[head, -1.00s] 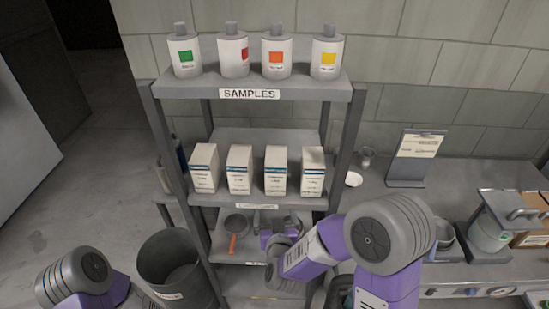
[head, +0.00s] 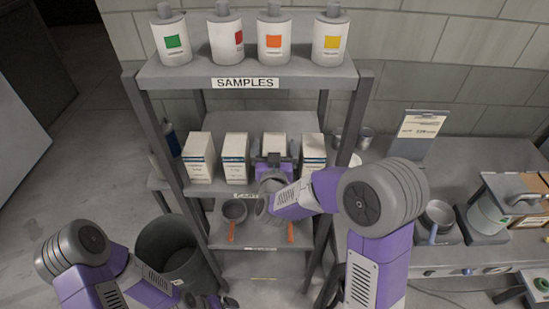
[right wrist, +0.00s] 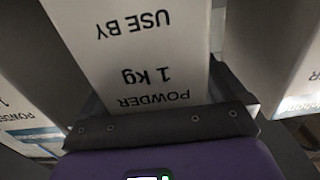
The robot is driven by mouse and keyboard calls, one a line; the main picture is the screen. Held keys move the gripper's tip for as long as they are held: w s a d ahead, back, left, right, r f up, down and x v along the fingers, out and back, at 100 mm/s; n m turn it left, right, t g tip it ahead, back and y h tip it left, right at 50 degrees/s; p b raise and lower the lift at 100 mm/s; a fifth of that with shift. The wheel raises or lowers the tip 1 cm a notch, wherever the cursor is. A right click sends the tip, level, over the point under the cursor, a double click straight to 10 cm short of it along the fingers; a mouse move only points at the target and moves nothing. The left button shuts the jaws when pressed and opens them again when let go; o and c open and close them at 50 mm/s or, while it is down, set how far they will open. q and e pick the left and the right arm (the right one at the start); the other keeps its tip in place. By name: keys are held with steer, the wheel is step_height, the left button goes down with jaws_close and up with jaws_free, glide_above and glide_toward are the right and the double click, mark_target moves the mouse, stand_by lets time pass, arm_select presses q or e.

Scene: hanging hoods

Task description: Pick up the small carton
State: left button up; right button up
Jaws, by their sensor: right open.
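Several white cartons stand in a row on the middle shelf. The third carton from the left (head: 274,143) has my right gripper (head: 273,160) in front of it. In the right wrist view, this carton (right wrist: 135,45) reads "POWDER 1 kg" upside down. It stands between the open dark fingers of my right gripper (right wrist: 165,100), which is not shut on it. The gripper hides its lower front in the head view. My left arm is low at the left. What may be its gripper (head: 216,301) is cut off at the bottom edge, its jaws unclear.
Neighbouring cartons (head: 235,158) (head: 313,152) stand close on both sides. The upper shelf (head: 190,77), labelled SAMPLES, holds several bottles. Pans (head: 235,211) lie on the shelf below. A grey bin (head: 166,250) stands at the left, and a bench with equipment at the right.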

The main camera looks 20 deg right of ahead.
steer(key=shift+w, duration=0.1)
steer(key=shift+c, duration=0.2)
steer(key=shift+c, duration=1.2)
jaws_close()
steer(key=shift+r, duration=0.2)
